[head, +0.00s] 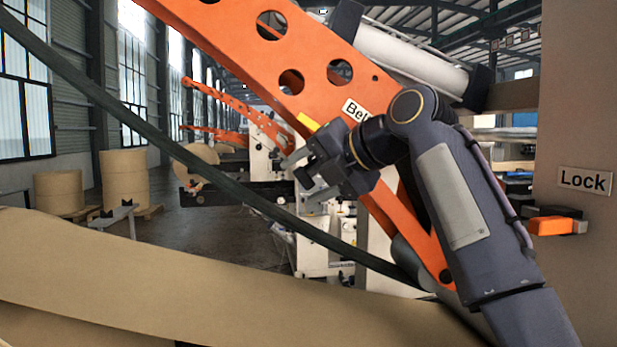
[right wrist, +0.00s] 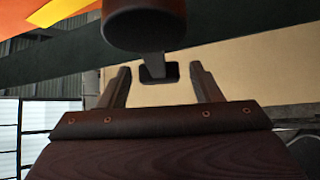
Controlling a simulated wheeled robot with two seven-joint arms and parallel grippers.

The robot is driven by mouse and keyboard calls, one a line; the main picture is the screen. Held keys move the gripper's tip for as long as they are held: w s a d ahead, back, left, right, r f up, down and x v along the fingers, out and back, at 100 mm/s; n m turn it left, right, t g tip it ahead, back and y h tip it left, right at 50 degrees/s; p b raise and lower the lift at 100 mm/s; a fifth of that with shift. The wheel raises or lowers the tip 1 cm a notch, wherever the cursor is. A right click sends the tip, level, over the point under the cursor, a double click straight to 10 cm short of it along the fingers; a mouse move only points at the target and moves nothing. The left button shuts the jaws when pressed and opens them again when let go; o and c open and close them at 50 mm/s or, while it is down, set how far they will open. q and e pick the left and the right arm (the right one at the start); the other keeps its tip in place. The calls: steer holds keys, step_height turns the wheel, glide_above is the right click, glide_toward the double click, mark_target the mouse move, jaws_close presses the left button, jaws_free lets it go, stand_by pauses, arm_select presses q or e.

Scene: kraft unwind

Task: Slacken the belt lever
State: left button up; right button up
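My right gripper (head: 300,180) is in front of the orange machine arm (head: 330,75), beside a label (head: 355,108) reading "Bel…", partly hidden by my arm. In the right wrist view the gripper (right wrist: 161,72) is open, its fingers apart. Between the fingertips shows a small dark block (right wrist: 159,73) on a stem under a dark round hub (right wrist: 145,22); this looks like the belt lever. I cannot tell whether the fingers touch it. A yellow piece (head: 308,122) shows just above the gripper in the head view. My left gripper is not in view.
A dark belt (head: 150,132) runs diagonally behind the gripper. A wide brown paper web (head: 150,270) crosses the front. A white roller (head: 410,60) sits above.

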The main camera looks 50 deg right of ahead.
steer(key=v, duration=0.7)
steer(key=shift+s+r+p, duration=0.15)
steer(key=shift+s+p, duration=0.2)
steer(key=shift+s, duration=0.05)
stand_by(0.3)
steer(key=w+a+f+m+g+y, duration=0.1)
steer(key=a+f+m, duration=0.35)
steer(key=f, duration=0.35)
steer(key=w+a+f+m+g+y+b, duration=0.15)
steer(key=a+f+m, duration=0.3)
steer(key=f, duration=0.45)
steer(key=w+a+f+m+g+y, duration=0.1)
steer(key=w+a+f+m, duration=0.15)
steer(key=f+m, duration=0.4)
steer(key=s+a+f+m+g, duration=0.1)
steer(key=s+a+f+m, duration=0.2)
steer(key=f, duration=0.5)
steer(key=s+a+f+m+g, duration=0.1)
steer(key=s+a+f+m, duration=0.2)
steer(key=f, duration=0.6)
steer(key=s+a+f+m+g, duration=0.2)
steer(key=s+a+f+m, duration=0.1)
steer(key=a+f, duration=0.3)
step_height(320, 180, down, 3)
steer(key=shift+a+r+m, duration=0.15)
steer(key=shift+r+m, duration=0.05)
steer(key=shift+m, duration=0.15)
